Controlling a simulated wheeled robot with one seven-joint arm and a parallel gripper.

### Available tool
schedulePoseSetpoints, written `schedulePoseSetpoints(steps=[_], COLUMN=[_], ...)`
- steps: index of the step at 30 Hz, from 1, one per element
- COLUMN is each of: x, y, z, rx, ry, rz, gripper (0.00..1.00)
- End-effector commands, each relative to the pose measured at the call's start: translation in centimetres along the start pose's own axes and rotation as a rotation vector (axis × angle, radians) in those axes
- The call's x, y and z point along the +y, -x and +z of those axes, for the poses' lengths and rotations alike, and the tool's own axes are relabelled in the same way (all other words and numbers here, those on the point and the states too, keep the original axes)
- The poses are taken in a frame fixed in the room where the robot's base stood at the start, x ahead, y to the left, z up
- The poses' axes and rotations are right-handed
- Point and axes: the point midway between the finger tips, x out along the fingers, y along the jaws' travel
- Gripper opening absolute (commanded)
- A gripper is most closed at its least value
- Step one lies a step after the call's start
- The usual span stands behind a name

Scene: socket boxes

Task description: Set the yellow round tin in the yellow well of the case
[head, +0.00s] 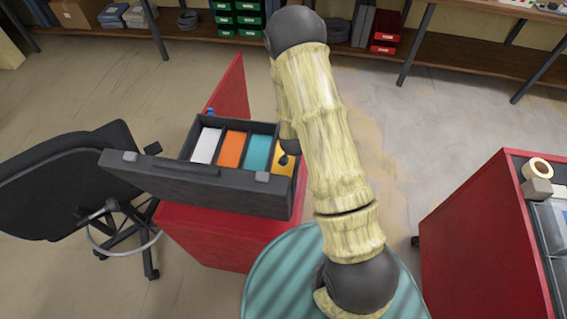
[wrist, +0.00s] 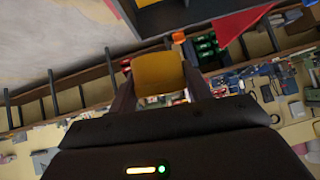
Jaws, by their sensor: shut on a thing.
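The dark grey case (head: 215,195) lies open on a red cabinet in the head view. Its wells run left to right: white (head: 206,146), orange (head: 232,149), teal (head: 257,153) and yellow (head: 284,163). My arm partly covers the yellow well. In the wrist view, my gripper (wrist: 155,62) is shut on the yellow tin (wrist: 158,76), which sits between the two fingers. The tin shows no clear round outline from here. In the head view, my arm hides the tin, and a small dark part of my arm's end shows over the yellow well. I cannot tell the tin's height above the case.
The red cabinet (head: 205,237) carries the case. A black swivel chair (head: 70,185) stands close at its left. Another red cabinet (head: 480,245) with a tape roll (head: 537,169) on top stands at the right. Shelves line the back, with bare floor before them.

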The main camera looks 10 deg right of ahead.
Motion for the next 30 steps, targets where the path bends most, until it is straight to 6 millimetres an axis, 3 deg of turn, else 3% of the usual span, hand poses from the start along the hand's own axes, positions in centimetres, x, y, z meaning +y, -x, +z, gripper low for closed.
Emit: schedulePoseSetpoints(steps=[6,14,20,30], x=[0.0,0.0,-0.5,-2.4], y=[-1.8,-2.6,-2.6,-2.1], z=[-2.0,-2.3,-1.2,2.8], rx=[0.056,0.11,0.149,0.201], ry=[-0.112,-0.232,-0.324,-0.464], rz=[0.16,0.35,0.503,0.757], gripper=[0.2,0.2,0.2,0.2])
